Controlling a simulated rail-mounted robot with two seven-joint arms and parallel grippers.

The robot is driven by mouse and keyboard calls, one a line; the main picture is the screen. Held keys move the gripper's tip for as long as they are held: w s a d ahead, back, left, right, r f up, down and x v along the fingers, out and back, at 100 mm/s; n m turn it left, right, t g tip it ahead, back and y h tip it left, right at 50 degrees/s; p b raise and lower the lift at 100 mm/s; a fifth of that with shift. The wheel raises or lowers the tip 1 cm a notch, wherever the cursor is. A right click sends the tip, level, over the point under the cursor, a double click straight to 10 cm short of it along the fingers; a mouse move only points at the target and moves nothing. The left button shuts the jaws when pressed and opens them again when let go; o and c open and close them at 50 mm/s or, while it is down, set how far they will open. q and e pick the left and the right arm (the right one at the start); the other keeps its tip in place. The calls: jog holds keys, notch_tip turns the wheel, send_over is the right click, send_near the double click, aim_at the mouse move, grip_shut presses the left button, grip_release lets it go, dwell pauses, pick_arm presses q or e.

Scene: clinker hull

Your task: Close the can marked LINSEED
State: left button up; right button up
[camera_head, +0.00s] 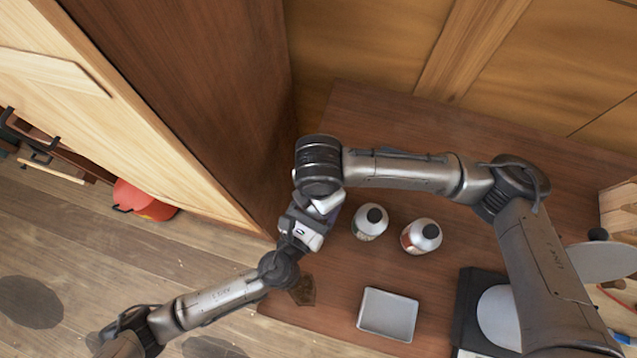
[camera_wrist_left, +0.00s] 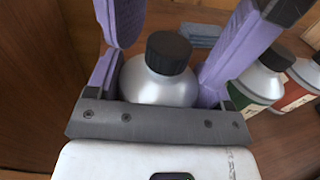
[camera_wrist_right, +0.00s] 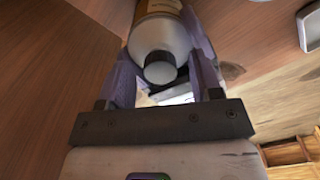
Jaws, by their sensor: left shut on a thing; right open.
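A silver can with a black cap (camera_wrist_left: 168,52) stands between the fingers of my left gripper (camera_wrist_left: 178,42), which is shut on it. The right wrist view shows what looks like the same can (camera_wrist_right: 160,38), with an orange label whose words I cannot read. Its black cap lies between the fingers of my right gripper (camera_wrist_right: 163,68), which is open. The cap appears to sit on the neck; I cannot tell whether it is tight. In the head view, my arms hide this can.
A green-labelled can (camera_head: 369,224) and a red-labelled can (camera_head: 421,237), both with black caps, stand close by on the brown bench (camera_head: 480,130). A grey tray (camera_head: 388,314) lies nearer the front edge. A tall wooden panel (camera_head: 215,90) rises to the left of the grippers.

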jog(key=shift+r, duration=2.25)
jog(key=r, duration=0.1)
jog(key=w+r+n, duration=0.1)
jog(key=r+n, duration=0.1)
jog(key=shift+w+d+r+t+h, duration=0.15)
jog(key=shift+d+r+t+h, duration=0.15)
jog(key=shift+d+r+t, duration=0.1)
jog(key=n, duration=0.1)
jog(key=s+n, duration=0.1)
jog(key=n, duration=0.1)
jog(key=shift+s+a+f+g, duration=0.1)
jog(key=shift+a+f+g, duration=0.1)
jog(key=shift+g, duration=0.1)
jog(key=shift+a+n, duration=0.15)
jog(key=shift+n, duration=1.05)
